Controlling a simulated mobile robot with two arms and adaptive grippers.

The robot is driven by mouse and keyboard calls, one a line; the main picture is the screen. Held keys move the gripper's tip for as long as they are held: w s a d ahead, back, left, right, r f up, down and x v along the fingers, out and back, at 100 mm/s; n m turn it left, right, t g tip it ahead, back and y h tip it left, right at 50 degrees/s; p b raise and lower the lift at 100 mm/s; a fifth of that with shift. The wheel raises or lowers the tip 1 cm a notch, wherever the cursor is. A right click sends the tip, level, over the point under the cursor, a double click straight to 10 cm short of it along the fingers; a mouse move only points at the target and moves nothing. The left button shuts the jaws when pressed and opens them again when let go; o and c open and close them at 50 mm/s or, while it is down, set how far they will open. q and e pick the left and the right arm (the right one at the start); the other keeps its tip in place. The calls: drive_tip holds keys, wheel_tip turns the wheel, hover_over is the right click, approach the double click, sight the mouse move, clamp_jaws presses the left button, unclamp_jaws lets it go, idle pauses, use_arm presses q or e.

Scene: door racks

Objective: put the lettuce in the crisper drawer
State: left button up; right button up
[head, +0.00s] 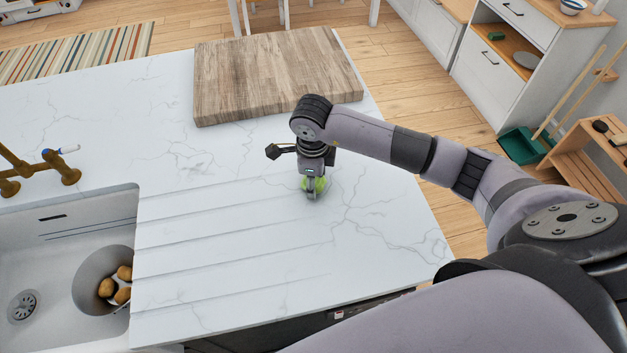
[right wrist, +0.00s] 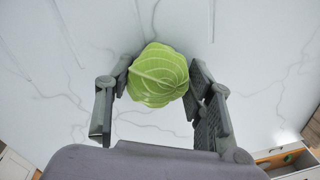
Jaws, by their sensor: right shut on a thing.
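The lettuce (right wrist: 158,75) is a round, light green head with pale veins. In the right wrist view it sits between the two fingers of my right gripper (right wrist: 160,90), which is shut on it. I cannot tell whether the lettuce touches the counter. My left gripper is not in view. No crisper drawer can be made out.
A thick wooden board (head: 275,75) lies at the counter's far edge. A sink (head: 60,235) at the left holds a grey bowl (head: 92,270) with several potatoes. A brass faucet (head: 40,168) stands behind it. White cabinets (head: 490,75) stand across the wooden floor. The counter around the gripper is clear.

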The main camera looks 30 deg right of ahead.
drive_tip(key=c, duration=0.3)
